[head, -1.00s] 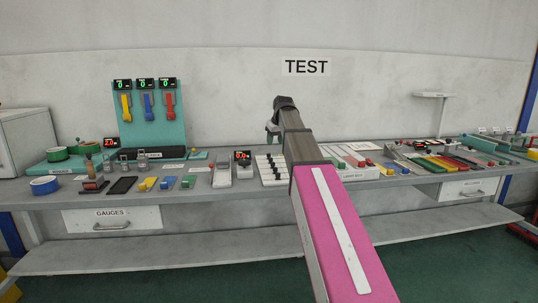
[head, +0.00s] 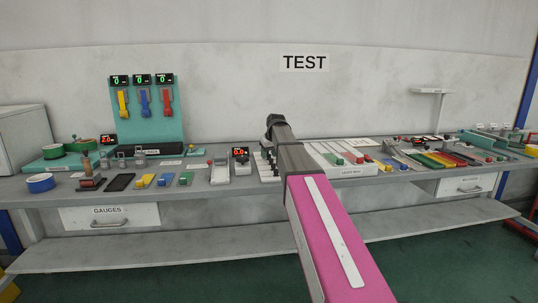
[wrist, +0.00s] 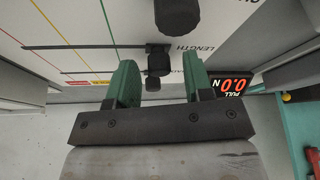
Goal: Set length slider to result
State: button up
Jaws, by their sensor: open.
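The length slider has a small black knob (wrist: 158,62) on a white panel (wrist: 95,30), with the word LENGTH printed next to it in the wrist view. My gripper (wrist: 160,72) is open, its two green fingers on either side of that knob in the picture. I cannot tell whether the fingers touch it. A larger black knob (wrist: 177,14) sits just above in the picture. In the head view, my arm covers much of the slider panel on the bench, and the fingers are hard to make out.
A red PULL display reading 0.0 N (wrist: 235,86) is close beside the right finger. The bench (head: 200,190) is crowded: a teal stand (head: 150,128) at left, flat coloured strips (head: 425,160) at right. The wall behind carries a TEST sign (head: 304,63).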

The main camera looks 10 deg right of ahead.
grip_shut()
jog(key=shift+d, duration=2.05)
grip_release()
jog(key=shift+r, duration=0.1)
jog(key=v, duration=1)
jog(key=shift+s+r, duration=0.2)
